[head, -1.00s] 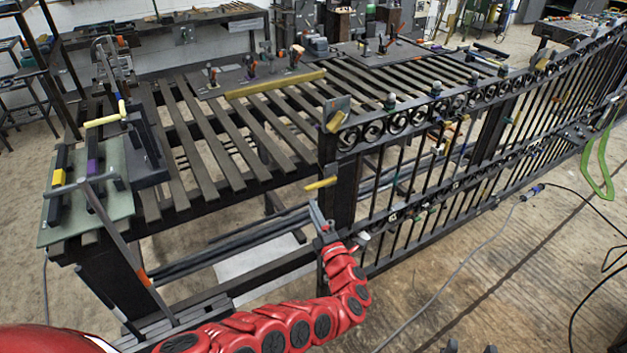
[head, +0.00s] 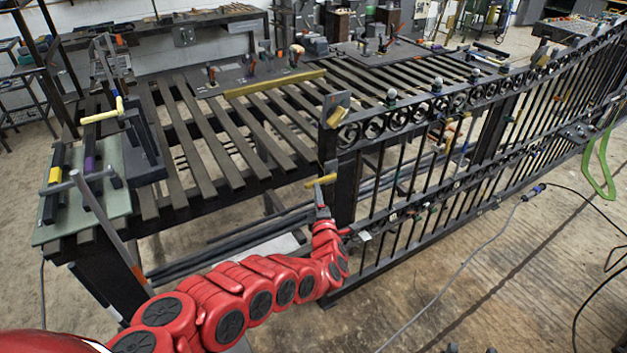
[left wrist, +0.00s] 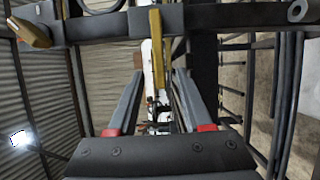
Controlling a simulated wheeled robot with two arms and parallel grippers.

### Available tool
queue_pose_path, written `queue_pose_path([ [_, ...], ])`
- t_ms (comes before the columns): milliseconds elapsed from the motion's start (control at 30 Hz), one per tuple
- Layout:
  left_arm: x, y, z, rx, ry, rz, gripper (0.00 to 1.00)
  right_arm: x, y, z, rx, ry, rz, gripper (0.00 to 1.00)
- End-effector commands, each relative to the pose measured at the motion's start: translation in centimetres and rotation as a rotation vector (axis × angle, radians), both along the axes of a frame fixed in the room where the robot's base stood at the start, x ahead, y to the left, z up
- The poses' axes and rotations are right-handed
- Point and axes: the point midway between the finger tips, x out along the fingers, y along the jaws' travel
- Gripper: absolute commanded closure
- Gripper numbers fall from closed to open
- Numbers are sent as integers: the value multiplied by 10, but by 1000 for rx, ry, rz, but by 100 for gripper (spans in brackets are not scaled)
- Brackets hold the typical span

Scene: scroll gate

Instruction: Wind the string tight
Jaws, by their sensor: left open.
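My left gripper (head: 322,203) is at the near end post of the black scroll gate (head: 400,125), just below a short yellow handle (head: 321,180) on that post. In the left wrist view the gripper's two grey fingers (left wrist: 160,78) are apart. A yellow bar (left wrist: 157,45) shows between and beyond their tips, and I cannot tell whether they touch it. A second yellow piece (head: 342,110) is at the top of the post; a yellow-orange piece (left wrist: 32,33) also shows at the upper left of the wrist view. I cannot make out a string. My right gripper is not in view.
A slatted metal workbench (head: 215,130) stands behind and left of the gate. A grey cable (head: 460,265) and a green strap (head: 597,165) are on the right. The floor in front is mostly open.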

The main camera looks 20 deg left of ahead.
Motion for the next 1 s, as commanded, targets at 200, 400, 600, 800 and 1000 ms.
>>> queue_pose_path([
  [200, 32, 13, 1, 2, -8, 1, 50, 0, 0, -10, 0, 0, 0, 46],
  [400, 56, 22, -1, 4, -6, -1, 50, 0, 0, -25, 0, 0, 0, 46],
  [600, 74, 30, -5, 4, 0, -1, 50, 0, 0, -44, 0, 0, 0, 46],
  [800, 82, 34, -1, 2, -2, 1, 50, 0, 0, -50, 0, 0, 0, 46],
  [1000, 83, 35, 1, 2, -1, 1, 50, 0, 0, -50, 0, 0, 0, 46],
])
